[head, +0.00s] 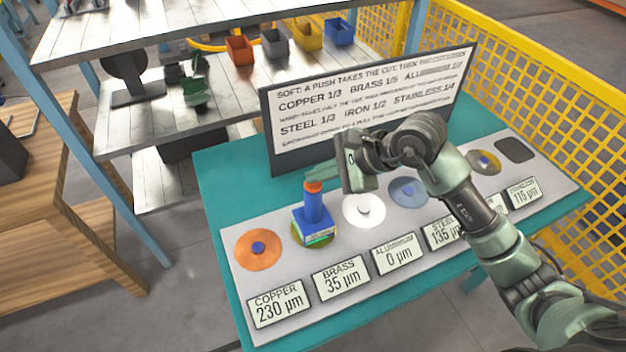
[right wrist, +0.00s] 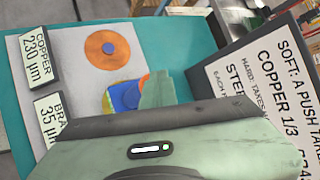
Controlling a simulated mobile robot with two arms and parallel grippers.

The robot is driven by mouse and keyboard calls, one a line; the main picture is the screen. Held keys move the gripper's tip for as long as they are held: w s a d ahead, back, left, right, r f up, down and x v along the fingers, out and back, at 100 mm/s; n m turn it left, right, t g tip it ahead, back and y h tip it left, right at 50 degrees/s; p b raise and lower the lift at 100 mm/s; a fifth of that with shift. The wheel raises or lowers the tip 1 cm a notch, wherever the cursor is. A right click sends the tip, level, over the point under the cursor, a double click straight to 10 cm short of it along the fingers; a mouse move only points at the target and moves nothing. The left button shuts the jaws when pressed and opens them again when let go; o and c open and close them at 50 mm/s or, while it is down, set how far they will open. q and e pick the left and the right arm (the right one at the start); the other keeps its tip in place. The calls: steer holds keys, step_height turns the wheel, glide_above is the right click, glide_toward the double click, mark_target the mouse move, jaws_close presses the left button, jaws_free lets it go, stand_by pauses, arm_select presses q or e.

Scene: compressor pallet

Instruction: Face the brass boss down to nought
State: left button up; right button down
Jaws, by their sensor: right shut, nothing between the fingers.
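The brass boss (head: 299,238) is mostly hidden under a blue tool (head: 313,213) with an orange top that stands upright on it; the card before it reads "BRASS 35 µm" (head: 341,280). My right gripper (head: 318,176) is shut and empty, its fingers at the tool's orange top; I cannot tell whether they touch. The right wrist view shows the tool (right wrist: 126,96) partly hidden behind my fingers (right wrist: 158,88). The copper boss (head: 258,249) reads 230 µm and the aluminium boss (head: 363,210) reads 0 µm. My left gripper is not in view.
A sign board (head: 360,105) stands behind the bosses, listing cut fractions, brass 1/5. More discs with cards lie to the right, partly behind my arm. A yellow mesh fence (head: 560,110) is on the right. Shelves with coloured bins (head: 239,50) stand behind the teal table (head: 222,180).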

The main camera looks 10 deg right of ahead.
mark_target(319, 185)
stand_by(0.4)
steer(key=shift+r+p, duration=0.55)
steer(key=shift+r, duration=0.5)
step_height(319, 185, up, 5)
steer(key=shift+p, duration=1.25)
steer(key=shift+d, duration=0.1)
